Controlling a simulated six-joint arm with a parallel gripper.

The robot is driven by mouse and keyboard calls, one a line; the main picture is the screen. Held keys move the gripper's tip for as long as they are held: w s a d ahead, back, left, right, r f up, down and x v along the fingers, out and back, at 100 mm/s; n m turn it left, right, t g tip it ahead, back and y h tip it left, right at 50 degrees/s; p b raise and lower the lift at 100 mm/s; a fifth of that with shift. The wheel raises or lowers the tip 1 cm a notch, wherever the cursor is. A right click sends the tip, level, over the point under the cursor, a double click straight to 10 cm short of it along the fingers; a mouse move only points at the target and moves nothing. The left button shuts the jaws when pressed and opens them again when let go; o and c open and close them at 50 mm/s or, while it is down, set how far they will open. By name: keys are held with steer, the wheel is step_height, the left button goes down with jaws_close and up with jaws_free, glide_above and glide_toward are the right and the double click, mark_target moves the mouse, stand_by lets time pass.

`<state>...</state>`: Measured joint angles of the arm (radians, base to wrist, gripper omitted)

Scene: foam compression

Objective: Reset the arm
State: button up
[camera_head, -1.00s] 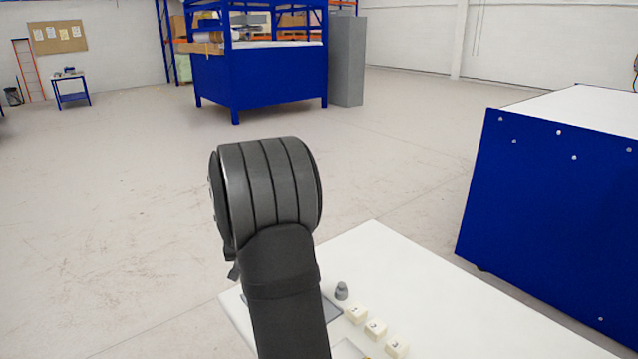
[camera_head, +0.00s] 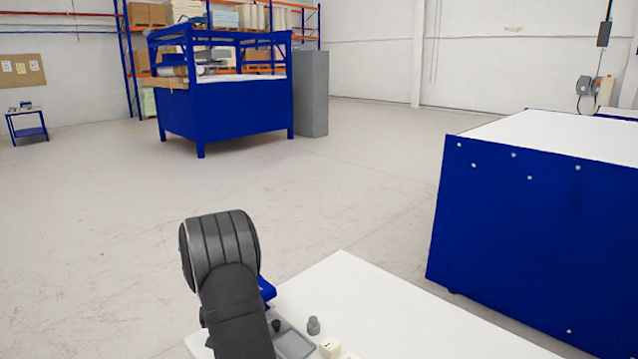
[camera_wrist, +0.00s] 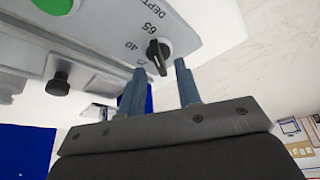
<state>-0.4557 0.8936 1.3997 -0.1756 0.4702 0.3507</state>
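My gripper (camera_wrist: 160,66) shows in the wrist view with two blue-grey fingers apart and nothing between them that I can see as held. Beyond the fingertips is a pale machine panel (camera_wrist: 190,28) with a black knob (camera_wrist: 158,52), the word DEPTH and the numbers 65 and 40. I cannot tell how far the knob is from the fingers. A green button (camera_wrist: 58,4) and a small black knob (camera_wrist: 57,83) show at the left. In the head view my dark arm rises at the lower left and my gripper is hidden.
A white table (camera_head: 380,310) bears a grey weight (camera_head: 313,327), pale numbered blocks (camera_head: 330,347) and a grey tray (camera_head: 293,345). A blue bench with a white top (camera_head: 520,225) stands at right. A blue framed bench (camera_head: 235,112) stands farther back. Open floor lies between.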

steer(key=shift+x, duration=0.95)
steer(key=shift+r, duration=0.1)
steer(key=v, duration=1.8)
steer(key=x, duration=1.8)
steer(key=shift+f, duration=0.2)
steer(key=shift+d+r+n+g+y, duration=0.15)
steer(key=shift+n+y, duration=0.25)
steer(key=shift+n, duration=0.6)
steer(key=shift+f+n+g+y, duration=0.15)
steer(key=shift+n+y, duration=0.25)
steer(key=shift+n, duration=0.6)
steer(key=shift+w+r+n+g+y, duration=0.1)
steer(key=shift+n+g+y, duration=0.25)
steer(key=shift+n, duration=0.9)
steer(key=shift+w+r+n+g+y, duration=0.1)
steer(key=shift+n+g+y, duration=0.2)
steer(key=shift+n, duration=0.95)
